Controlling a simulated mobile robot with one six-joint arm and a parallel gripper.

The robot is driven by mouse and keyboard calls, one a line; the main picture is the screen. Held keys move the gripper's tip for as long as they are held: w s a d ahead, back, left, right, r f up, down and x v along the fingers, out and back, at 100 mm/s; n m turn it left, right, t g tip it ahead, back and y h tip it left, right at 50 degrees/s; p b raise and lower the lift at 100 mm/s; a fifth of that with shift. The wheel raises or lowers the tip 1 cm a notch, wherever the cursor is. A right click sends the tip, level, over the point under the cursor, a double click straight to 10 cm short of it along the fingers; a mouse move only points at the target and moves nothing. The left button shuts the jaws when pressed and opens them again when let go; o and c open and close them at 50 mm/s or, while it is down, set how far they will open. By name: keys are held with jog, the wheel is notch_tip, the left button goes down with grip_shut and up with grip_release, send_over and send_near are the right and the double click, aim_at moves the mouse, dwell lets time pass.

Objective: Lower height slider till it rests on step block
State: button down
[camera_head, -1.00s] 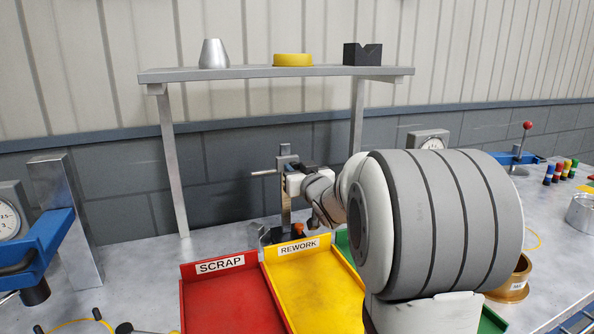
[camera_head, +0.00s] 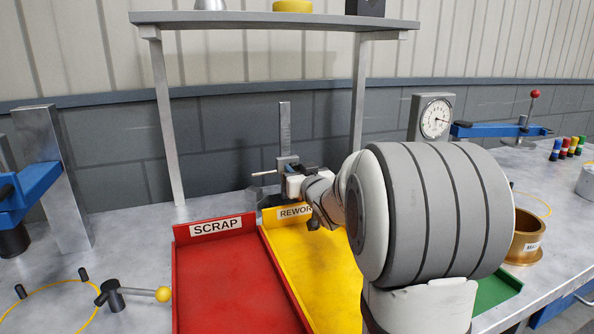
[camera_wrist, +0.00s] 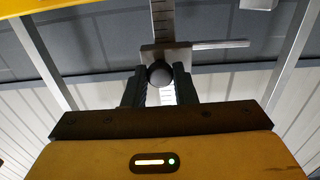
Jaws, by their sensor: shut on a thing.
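The height gauge's upright ruled column (camera_head: 285,125) stands behind the trays. Its grey slider (camera_head: 287,162) sits low on the column, with a thin rod (camera_head: 264,173) sticking out to the left. My gripper (camera_head: 296,183) reaches it from the right. In the wrist view, my gripper's dark fingers (camera_wrist: 159,88) are shut on the round dark knob (camera_wrist: 160,74) of the slider, with the slider plate (camera_wrist: 180,54) just behind. A dark grey block or base (camera_head: 270,196) shows below the slider. I cannot pick out the step block or tell whether the slider touches it.
A red SCRAP tray (camera_head: 215,229) and a yellow REWORK tray (camera_head: 293,211) lie in front of the gauge. A shelf (camera_head: 275,18) spans above on metal legs. A blue clamp (camera_head: 28,190) stands left; a dial gauge (camera_head: 433,118) and brass cup (camera_head: 527,240) are right.

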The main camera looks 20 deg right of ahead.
jog(key=c, duration=1.2)
grip_release()
jog(key=shift+r, duration=0.1)
jog(key=shift+o, duration=0.2)
jog(key=s, duration=0.7)
jog(key=shift+s, duration=0.4)
